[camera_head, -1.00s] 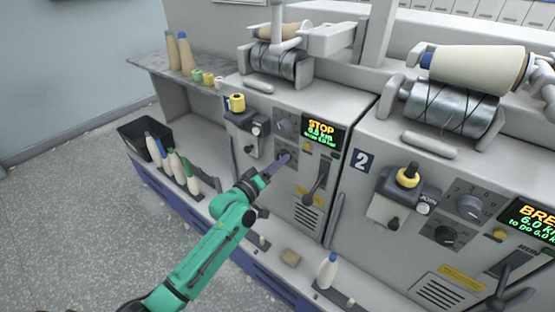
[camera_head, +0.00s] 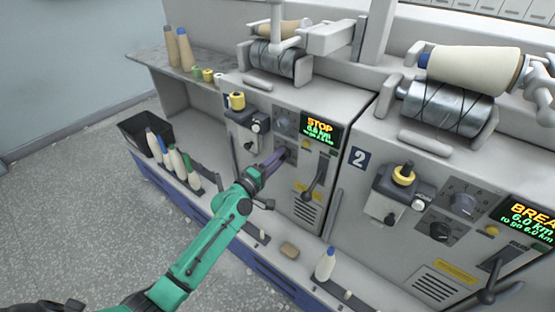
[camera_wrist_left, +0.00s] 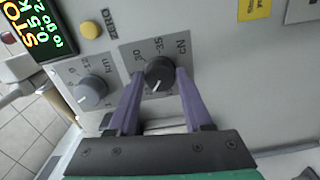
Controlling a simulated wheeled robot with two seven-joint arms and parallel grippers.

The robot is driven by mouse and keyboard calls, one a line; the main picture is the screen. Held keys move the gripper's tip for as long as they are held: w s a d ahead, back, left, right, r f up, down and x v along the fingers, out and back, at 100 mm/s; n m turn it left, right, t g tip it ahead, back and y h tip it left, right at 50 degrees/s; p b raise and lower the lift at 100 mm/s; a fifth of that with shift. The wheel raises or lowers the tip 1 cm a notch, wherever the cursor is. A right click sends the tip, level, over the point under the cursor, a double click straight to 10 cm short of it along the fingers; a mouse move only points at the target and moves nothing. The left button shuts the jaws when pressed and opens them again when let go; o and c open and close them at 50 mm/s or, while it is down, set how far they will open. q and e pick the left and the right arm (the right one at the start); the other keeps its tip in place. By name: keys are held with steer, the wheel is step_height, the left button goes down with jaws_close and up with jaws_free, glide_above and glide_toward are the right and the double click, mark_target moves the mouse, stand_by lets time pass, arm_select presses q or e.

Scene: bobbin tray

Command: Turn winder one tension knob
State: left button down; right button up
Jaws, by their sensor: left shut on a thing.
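Winder one is the left machine, with a STOP display (camera_head: 320,130). Its black tension knob (camera_wrist_left: 160,72), on a grey plate marked in cN, shows in the left wrist view with its white pointer line toward the lower left. My left gripper's purple fingers (camera_wrist_left: 158,88) are on either side of this knob and shut on it. In the head view my left gripper (camera_head: 274,163) reaches the front panel below the upper grey dial (camera_head: 283,121), and its fingers mostly hide the knob. My right gripper is not in view.
The grey km dial (camera_wrist_left: 90,92) and a yellow button (camera_wrist_left: 90,29) sit close beside the knob. A black lever (camera_head: 311,185) is right of my gripper. Winder two (camera_head: 440,190) stands at the right. Bobbins (camera_head: 175,160) and a black bin (camera_head: 140,130) are at the left.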

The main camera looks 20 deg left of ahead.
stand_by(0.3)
arm_select(q)
steer(key=shift+c, duration=1.6)
jaws_free()
steer(key=v, duration=1.4)
steer(key=shift+s+b, duration=0.25)
steer(key=shift+b, duration=0.2)
steer(key=shift+f, duration=0.1)
